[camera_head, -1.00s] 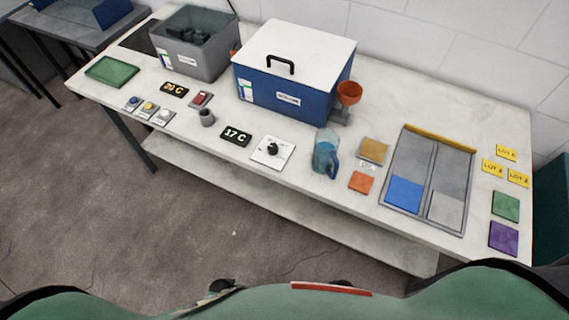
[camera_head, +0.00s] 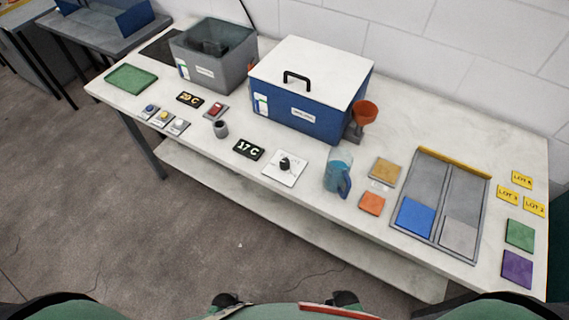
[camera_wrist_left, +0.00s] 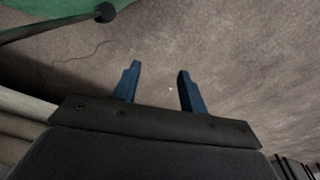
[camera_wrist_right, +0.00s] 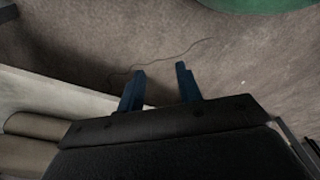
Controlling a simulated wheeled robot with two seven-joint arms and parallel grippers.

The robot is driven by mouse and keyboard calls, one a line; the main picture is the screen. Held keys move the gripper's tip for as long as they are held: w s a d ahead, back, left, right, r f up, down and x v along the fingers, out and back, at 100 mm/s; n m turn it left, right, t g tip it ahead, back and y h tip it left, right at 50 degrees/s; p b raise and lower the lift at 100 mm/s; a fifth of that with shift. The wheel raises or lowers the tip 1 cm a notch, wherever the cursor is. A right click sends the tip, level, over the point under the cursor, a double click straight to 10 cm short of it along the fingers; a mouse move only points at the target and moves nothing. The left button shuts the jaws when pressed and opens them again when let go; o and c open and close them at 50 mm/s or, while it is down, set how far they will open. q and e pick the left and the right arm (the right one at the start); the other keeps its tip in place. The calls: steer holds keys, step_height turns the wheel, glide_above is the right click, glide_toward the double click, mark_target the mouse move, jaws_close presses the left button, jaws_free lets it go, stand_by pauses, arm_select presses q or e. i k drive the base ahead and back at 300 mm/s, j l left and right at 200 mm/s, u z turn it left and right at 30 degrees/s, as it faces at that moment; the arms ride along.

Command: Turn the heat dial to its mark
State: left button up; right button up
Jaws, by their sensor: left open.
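The heat dial is a black knob (camera_head: 285,163) on a white square plate (camera_head: 294,178) with markings too small to read, near the front edge of the table. A black display reading 17 C (camera_head: 249,150) lies just left of it. My left gripper (camera_wrist_left: 158,82) is open and empty, with bare floor beyond its blue fingers. My right gripper (camera_wrist_right: 160,80) has its fingers apart and empty, also over floor. Neither gripper's fingers are clearly seen in the head view, and both are away from the dial.
A blue box with a white lid (camera_head: 304,115) stands behind the dial. A blue jug (camera_head: 337,172) stands right of it, a small grey cup (camera_head: 221,129) to the left.

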mark_target(284, 164)
steer(key=k+l+u, duration=0.5)
steer(key=u, duration=0.25)
